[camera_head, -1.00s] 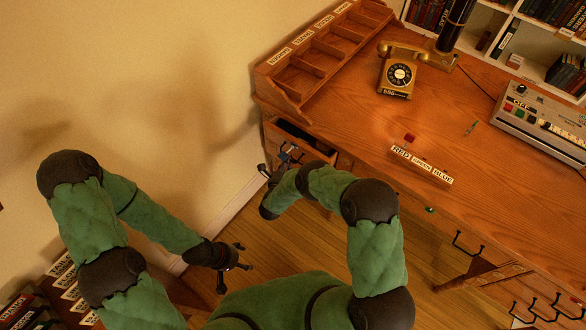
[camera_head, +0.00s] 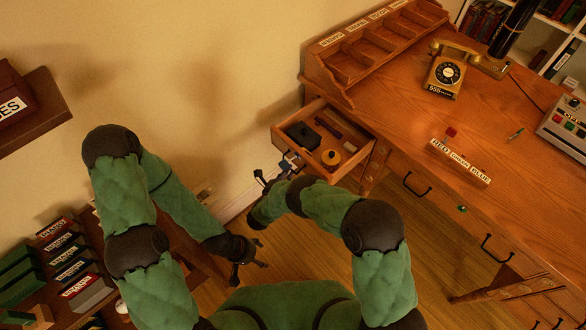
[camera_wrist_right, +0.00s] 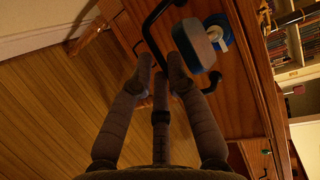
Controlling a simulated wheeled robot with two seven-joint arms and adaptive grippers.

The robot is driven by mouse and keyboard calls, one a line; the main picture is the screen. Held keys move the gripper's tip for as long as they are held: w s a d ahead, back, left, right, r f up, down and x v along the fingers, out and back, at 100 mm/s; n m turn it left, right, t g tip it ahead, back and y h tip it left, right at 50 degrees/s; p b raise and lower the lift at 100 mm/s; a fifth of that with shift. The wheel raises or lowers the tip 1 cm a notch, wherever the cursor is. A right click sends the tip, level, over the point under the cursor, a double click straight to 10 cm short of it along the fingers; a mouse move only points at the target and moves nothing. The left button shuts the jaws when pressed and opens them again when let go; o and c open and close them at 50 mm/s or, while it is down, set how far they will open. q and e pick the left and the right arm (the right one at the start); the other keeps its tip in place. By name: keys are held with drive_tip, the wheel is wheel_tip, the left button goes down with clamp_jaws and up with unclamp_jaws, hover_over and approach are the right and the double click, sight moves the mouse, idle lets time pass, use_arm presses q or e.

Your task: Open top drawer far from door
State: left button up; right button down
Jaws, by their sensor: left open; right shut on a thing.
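The wooden top drawer (camera_head: 357,160) at the desk's left end stands well open in the head view. My left gripper (camera_head: 250,264) is open and empty, below the right one. No door is in view.
The desk (camera_head: 420,125) carries a pigeonhole rack (camera_head: 360,50), a gold telephone (camera_head: 447,75) and a labelled button strip (camera_head: 460,160). More drawers with black handles are along its front. A file rack (camera_head: 70,265) stands lower left, a shelf upper left.

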drive_tip(key=shift+s+a, duration=0.15)
drive_tip(key=shift+s, duration=0.05)
drive_tip(key=c, duration=1.5)
unclamp_jaws()
drive_tip(key=shift+o, duration=0.2)
